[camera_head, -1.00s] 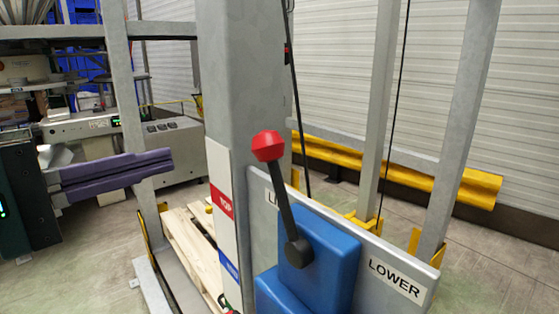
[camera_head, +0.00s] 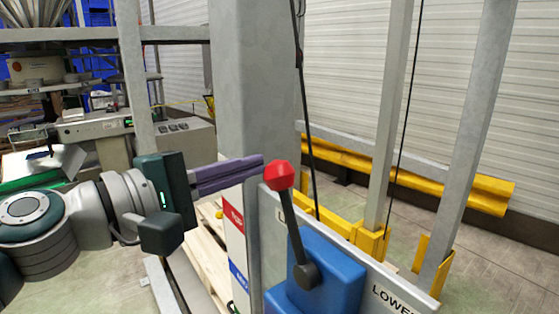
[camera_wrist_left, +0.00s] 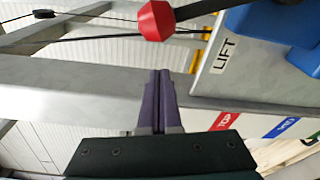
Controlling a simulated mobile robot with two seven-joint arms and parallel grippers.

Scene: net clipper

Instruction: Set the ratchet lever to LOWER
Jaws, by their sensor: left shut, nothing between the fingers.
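The ratchet lever is a dark rod with a red knob (camera_head: 279,175), mounted on a blue housing (camera_head: 325,275). It leans up and to the left, toward the partly hidden LIFT label. The LOWER label (camera_head: 398,300) is at the lower right of the grey plate. My left gripper (camera_head: 262,160) is shut and empty, its purple fingers pointing right, with the tips close to the left of the knob. In the left wrist view, the fingers (camera_wrist_left: 158,75) are together and the red knob (camera_wrist_left: 156,20) is beyond their tips. The LIFT label (camera_wrist_left: 224,54) shows there. My right gripper is not in view.
A grey post (camera_head: 255,80) rises behind the lever. A white strip with red TOP and blue marks (camera_head: 236,235) is beside it. Yellow barriers (camera_head: 400,175) and grey uprights stand behind at right. A wooden pallet (camera_head: 205,255) lies at lower left.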

